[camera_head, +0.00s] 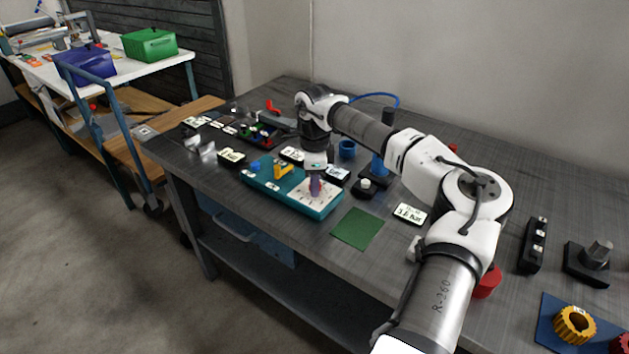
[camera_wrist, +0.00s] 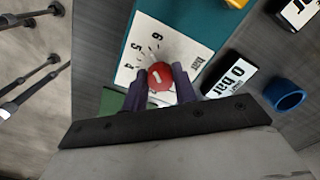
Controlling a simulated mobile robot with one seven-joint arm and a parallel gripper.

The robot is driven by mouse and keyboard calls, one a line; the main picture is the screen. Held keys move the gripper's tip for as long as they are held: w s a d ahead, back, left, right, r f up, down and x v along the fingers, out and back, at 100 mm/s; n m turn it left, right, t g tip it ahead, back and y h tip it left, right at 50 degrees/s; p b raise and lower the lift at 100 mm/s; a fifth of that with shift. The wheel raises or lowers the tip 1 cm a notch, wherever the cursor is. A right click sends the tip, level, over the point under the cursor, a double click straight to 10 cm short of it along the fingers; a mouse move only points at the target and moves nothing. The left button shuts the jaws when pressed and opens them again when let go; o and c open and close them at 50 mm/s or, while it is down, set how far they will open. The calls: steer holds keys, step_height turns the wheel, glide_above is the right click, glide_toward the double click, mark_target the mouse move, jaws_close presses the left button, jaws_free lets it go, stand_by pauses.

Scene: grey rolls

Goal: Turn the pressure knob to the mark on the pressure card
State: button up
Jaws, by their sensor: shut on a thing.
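The pressure knob is a red round knob (camera_wrist: 160,76) with a white bar on its top, on a white dial plate (camera_wrist: 150,40) with black numbers including 4, 5 and 6. In the head view the dial plate (camera_head: 303,197) is on the right end of a teal panel (camera_head: 265,184). My gripper (camera_wrist: 160,79) is shut on the knob, one dark finger on each side; in the head view it points down over the dial (camera_head: 315,188). The pressure card (camera_head: 410,213) lies right of the panel and seems to read 3.6 bar. Part of the dial is hidden by the fingers.
A yellow handle (camera_head: 283,168) stands on the panel. A blue cup (camera_head: 347,148), a blue stand (camera_head: 379,163) and other cards stand behind. A red round object (camera_head: 487,282) is near my arm.

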steer(key=o, duration=1)
steer(key=shift+c, duration=0.2)
steer(key=shift+r, duration=0.1)
step_height(320, 180, up, 14)
steer(key=b, duration=0.1)
